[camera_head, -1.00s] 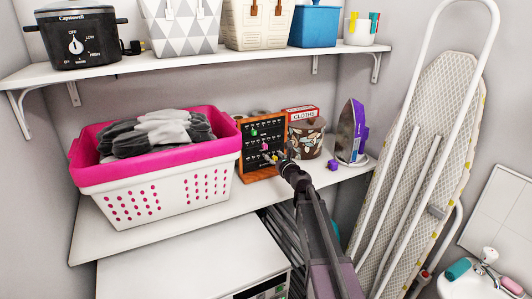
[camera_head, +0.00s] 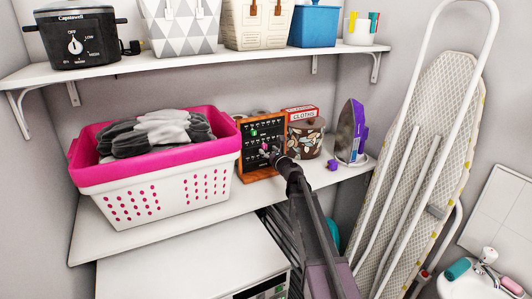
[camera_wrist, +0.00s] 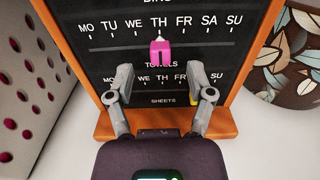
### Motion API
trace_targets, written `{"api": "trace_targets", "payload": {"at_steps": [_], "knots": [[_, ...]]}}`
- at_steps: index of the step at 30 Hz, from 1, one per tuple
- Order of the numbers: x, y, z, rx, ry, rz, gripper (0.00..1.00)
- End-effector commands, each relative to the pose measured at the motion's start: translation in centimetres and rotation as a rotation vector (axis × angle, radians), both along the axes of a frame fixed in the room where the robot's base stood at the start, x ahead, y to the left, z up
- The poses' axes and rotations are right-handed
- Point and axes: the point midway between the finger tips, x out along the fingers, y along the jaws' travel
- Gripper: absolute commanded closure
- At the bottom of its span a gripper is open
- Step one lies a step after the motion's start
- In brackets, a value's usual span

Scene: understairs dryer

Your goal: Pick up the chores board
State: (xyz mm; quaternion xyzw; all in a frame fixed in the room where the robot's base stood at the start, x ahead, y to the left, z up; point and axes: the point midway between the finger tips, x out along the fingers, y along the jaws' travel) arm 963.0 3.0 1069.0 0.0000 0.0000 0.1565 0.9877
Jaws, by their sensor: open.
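The chores board (camera_head: 250,136) is a black panel in an orange wooden frame, standing upright on the shelf between the laundry basket and a patterned tin. In the wrist view the board (camera_wrist: 113,58) shows rows of weekday letters, the words TOWELS and SHEETS, a pink peg (camera_wrist: 160,52) under TH and a partly hidden yellow peg. My gripper (camera_wrist: 160,82) is open in front of the board's lower half, its two fingers spread either side of the pink peg's column. It also shows in the head view (camera_head: 268,153). I cannot tell whether the fingertips touch the board.
A pink and white laundry basket (camera_head: 165,190) with grey cloths stands close left of the board. The patterned tin (camera_head: 305,138) and a red cloths box (camera_head: 300,112) stand right, then a purple iron (camera_head: 351,135). A shelf (camera_head: 220,58) runs above.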

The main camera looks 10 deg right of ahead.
Motion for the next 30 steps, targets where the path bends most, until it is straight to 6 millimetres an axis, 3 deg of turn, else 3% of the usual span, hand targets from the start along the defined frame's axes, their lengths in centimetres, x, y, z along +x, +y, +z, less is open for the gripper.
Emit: {"api": "trace_targets", "payload": {"at_steps": [9, 27, 28, 30], "knots": [[3.2, 0.8, 0.0, 0.0, 0.0, 0.0, 0.31], [3.3, 1.0, 0.0, 0.0, 0.0, 0.001, 0.31], [3.3, 1.0, 0.0, 0.0, 0.0, 0.001, 0.34], [3.3, 1.0, 0.0, 0.0, 0.0, 0.001, 0.55]]}}
